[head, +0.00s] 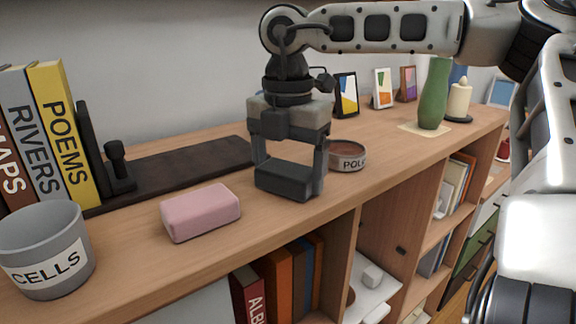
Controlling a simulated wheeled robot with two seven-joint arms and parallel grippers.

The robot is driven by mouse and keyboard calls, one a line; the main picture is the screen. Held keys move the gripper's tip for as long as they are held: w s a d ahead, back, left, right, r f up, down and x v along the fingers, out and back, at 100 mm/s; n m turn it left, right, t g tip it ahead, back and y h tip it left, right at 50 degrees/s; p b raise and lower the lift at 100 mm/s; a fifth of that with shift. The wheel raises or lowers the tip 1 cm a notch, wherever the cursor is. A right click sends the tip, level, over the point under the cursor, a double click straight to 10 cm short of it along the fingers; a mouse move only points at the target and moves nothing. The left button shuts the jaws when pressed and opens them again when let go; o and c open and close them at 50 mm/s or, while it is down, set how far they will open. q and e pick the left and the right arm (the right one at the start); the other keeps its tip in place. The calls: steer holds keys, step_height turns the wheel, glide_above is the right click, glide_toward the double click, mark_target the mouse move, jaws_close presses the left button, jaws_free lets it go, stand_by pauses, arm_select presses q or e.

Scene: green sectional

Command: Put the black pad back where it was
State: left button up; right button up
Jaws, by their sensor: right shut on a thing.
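The black pad (284,182) is a dark rounded block between the fingers of my right gripper (290,172). The gripper points down and is shut on the pad, near the front edge of the wooden shelf top (240,222). I cannot tell whether the pad's underside touches the wood. A pink block (200,212) of similar shape lies on the shelf top to the left of the pad, apart from it. My left gripper is not in view.
A grey pot marked CELLS (45,255) stands at the front left. Books with a black bookend (118,170) and a dark runner (185,168) are behind. A round tin (346,156) is just right of the gripper. A green vase (434,95), candle (459,100) and frames stand farther right.

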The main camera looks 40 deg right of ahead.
mark_target(289, 167)
steer(key=o, duration=0.8)
steer(key=shift+f, duration=0.1)
steer(key=shift+r+p, duration=0.25)
steer(key=shift+p, duration=0.05)
step_height(289, 167, up, 12)
steer(key=shift+f+b, duration=0.1)
steer(key=shift+b, duration=0.25)
